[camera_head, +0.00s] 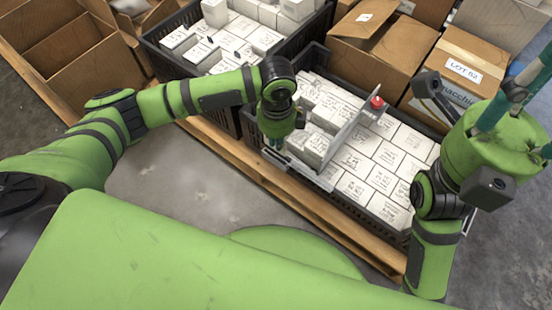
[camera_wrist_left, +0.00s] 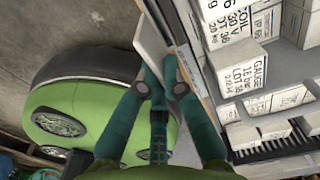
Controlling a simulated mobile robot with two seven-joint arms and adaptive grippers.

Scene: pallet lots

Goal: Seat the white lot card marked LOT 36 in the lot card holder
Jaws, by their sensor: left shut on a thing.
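My left gripper (camera_head: 272,146) is at the front wall of the black crate (camera_head: 385,232) of white boxes. In the left wrist view its teal fingers (camera_wrist_left: 163,88) are shut on a pale, thin panel (camera_wrist_left: 151,35), which appears to be the white lot card; its marking cannot be read. A pale strip (camera_head: 318,178), likely the lot card holder, runs along the crate's front edge beside the gripper. I cannot tell whether card and holder touch. My right gripper (camera_head: 515,95) is raised at the far right, its fingertips partly out of frame.
White boxes (camera_head: 357,188) fill the crate around a grey upright plate (camera_head: 350,128) with a red knob (camera_head: 377,102). A second crate (camera_head: 160,55) stands behind left. Cardboard boxes (camera_head: 375,60) stand behind. The wooden pallet (camera_head: 330,222) edges the clear floor.

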